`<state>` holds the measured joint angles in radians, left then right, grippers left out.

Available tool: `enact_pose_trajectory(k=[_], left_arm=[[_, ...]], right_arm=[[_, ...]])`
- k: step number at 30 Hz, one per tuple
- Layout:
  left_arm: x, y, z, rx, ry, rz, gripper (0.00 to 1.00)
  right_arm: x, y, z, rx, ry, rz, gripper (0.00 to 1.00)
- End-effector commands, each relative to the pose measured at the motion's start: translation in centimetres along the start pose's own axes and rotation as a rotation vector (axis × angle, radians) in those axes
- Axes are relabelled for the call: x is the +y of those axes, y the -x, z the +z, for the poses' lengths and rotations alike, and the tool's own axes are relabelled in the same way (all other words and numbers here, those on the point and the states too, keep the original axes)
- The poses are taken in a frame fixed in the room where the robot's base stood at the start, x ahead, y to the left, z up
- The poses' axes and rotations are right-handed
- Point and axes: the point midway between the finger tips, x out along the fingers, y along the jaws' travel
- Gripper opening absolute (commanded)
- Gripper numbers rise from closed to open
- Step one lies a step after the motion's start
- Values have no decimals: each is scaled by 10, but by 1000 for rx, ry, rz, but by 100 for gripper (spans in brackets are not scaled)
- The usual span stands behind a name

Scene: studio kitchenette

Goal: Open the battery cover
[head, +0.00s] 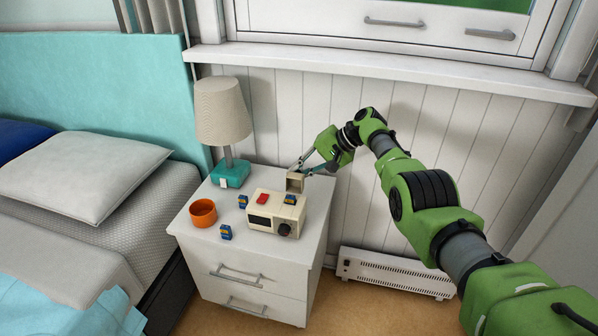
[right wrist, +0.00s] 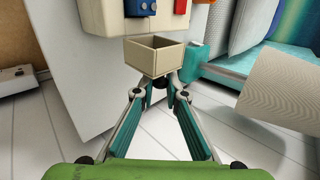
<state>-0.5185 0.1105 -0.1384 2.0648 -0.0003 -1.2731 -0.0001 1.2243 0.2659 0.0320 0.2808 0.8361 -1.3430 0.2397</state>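A cream radio-like device (head: 277,213) with a dark knob and display stands on the nightstand; part of it shows at the top of the right wrist view (right wrist: 104,18). Behind it is a small beige open-topped box shape (head: 295,183), seen hollow in the right wrist view (right wrist: 154,60); I cannot tell whether this is the battery cover or compartment. My right gripper (head: 308,167) is at this box's back side. My left gripper is not in view.
Small blue batteries (head: 226,232) and an orange bowl (head: 203,213) sit left of the device. A red piece (head: 262,199) lies on its top. A lamp (head: 223,115) with a teal base stands at the back left. The window sill (head: 400,75) is above.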

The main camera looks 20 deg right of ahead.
Motion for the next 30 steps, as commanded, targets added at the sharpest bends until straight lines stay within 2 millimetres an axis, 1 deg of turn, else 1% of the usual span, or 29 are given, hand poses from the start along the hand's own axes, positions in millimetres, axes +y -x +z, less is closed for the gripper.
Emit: enact_pose_trajectory(k=[1,2,12,17,23,30], left_arm=[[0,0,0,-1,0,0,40],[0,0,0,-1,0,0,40],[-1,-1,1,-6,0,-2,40],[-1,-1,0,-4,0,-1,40],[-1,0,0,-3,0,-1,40],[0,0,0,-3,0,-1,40]], right_arm=[[0,0,0,1,0,1,22],[0,0,0,1,0,1,27],[0,0,0,0,0,0,27],[1,7,-1,1,0,-1,27],[1,29,-1,3,2,0,27],[1,82,-2,5,1,0,27]])
